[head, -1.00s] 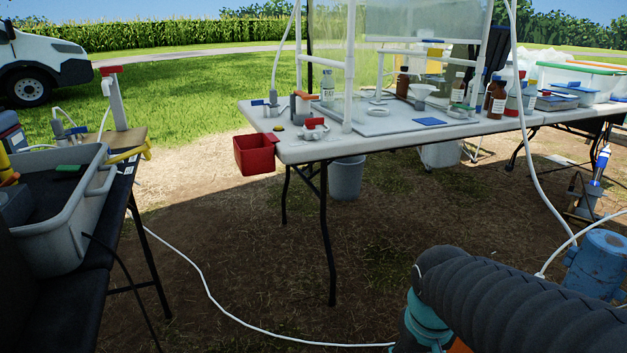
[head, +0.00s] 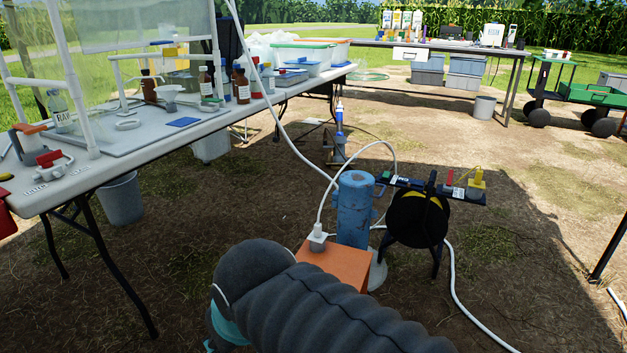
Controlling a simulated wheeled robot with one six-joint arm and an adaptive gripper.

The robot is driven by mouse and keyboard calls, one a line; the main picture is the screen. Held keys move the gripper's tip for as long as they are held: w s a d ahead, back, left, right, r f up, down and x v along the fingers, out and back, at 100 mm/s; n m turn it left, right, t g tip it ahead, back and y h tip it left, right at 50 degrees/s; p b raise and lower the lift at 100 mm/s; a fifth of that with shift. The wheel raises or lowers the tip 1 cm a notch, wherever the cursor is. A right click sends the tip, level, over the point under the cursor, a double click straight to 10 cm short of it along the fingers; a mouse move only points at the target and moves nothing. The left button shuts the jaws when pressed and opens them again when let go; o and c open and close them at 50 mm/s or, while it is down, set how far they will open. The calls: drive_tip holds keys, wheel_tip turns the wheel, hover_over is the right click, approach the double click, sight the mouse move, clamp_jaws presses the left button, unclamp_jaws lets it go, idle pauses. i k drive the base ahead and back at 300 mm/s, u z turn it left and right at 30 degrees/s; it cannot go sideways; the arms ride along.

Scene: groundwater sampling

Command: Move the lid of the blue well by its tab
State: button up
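The blue well (head: 354,212) is a worn blue upright cylinder standing on the ground right of centre in the head view. Its top (head: 356,178) looks covered, but the lid's edge and tab are too small to make out clearly. A blue piece (head: 379,190) sticks out at its upper right; I cannot tell what it is. My arm, in a dark ribbed sleeve, crosses the bottom of the view in front of the well. My gripper is not in view.
An orange box (head: 338,265) with a white hose fitting (head: 317,240) stands in front of the well. A black reel (head: 418,218) on a stand is just right of it. White hoses cross the ground. A long white table (head: 75,188) fills the left. Open ground lies at the right.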

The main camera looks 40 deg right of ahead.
sight(355, 188)
drive_tip(key=z, duration=3.2)
drive_tip(key=i, duration=0.35)
drive_tip(key=u, duration=1.6)
drive_tip(key=i, duration=0.5)
drive_tip(key=z, duration=0.05)
